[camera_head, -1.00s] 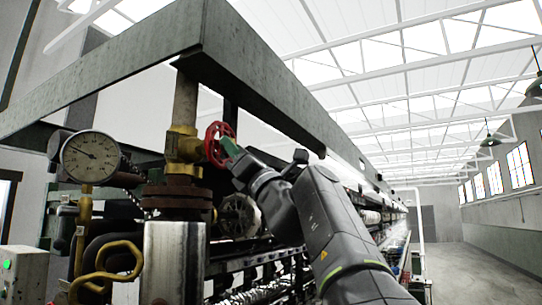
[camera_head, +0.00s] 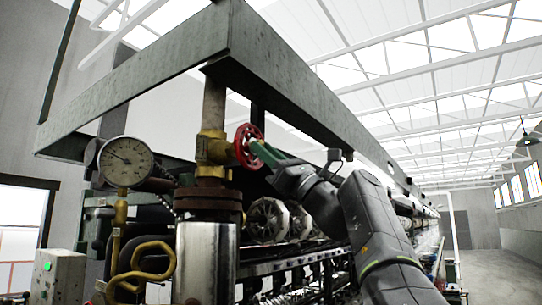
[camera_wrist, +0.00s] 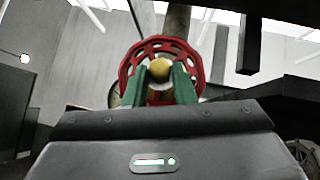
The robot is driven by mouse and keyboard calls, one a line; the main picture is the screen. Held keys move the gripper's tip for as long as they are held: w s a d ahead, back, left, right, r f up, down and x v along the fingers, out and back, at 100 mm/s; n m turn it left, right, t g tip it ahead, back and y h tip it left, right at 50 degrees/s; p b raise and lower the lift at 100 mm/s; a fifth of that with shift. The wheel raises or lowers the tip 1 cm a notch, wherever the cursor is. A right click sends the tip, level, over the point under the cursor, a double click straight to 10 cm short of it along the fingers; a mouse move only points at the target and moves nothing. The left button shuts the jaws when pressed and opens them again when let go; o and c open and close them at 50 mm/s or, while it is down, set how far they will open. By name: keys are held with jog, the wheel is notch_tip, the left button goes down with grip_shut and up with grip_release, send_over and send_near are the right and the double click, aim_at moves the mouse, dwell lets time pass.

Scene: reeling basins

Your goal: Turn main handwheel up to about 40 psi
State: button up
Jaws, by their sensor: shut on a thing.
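The main handwheel is a red spoked wheel (camera_head: 247,146) on a brass valve (camera_head: 213,148) on a vertical pipe. In the wrist view the handwheel (camera_wrist: 160,52) faces me, with a round brass hub at its middle. My gripper (camera_head: 258,150) has green fingers and is shut on the handwheel. In the wrist view its fingers (camera_wrist: 161,84) stand either side of the hub, over the wheel's lower part. The round white pressure gauge (camera_head: 125,161) is left of the valve. Its needle points up and left; its figures are too small to read.
A grey steel beam frame (camera_head: 230,50) runs just above the valve. A rusty flange (camera_head: 208,197) and shiny metal cylinder (camera_head: 206,262) stand below it. Curled brass pipes (camera_head: 150,262) and a grey box with a green button (camera_head: 60,275) are at lower left. Open floor (camera_head: 490,265) lies at right.

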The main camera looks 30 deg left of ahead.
jog(key=shift+w+r+n+g+h+p, duration=0.15)
jog(key=shift+n+g+h+p, duration=0.15)
jog(key=shift+n+g+h, duration=1.4)
jog(key=shift+w+r+n+g+h+p, duration=0.1)
jog(key=shift+w+n+g+h+p, duration=0.3)
jog(key=shift+n+g, duration=1.45)
jog(key=shift+s+r+n+g+h+p, duration=0.15)
jog(key=shift+n+g+h, duration=0.85)
jog(key=shift+n, duration=1.75)
jog(key=shift+w+f+t+h, duration=0.1)
jog(key=shift+t+h, duration=0.2)
jog(key=shift+t, duration=0.05)
jog(key=o, duration=1)
jog(key=shift+d, duration=0.1)
jog(key=b+v, duration=0.2)
jog(key=v, duration=1.1)
jog(key=shift+w+d+f+b, duration=0.2)
jog(key=shift+d+f+b, duration=0.05)
jog(key=shift+b, duration=0.05)
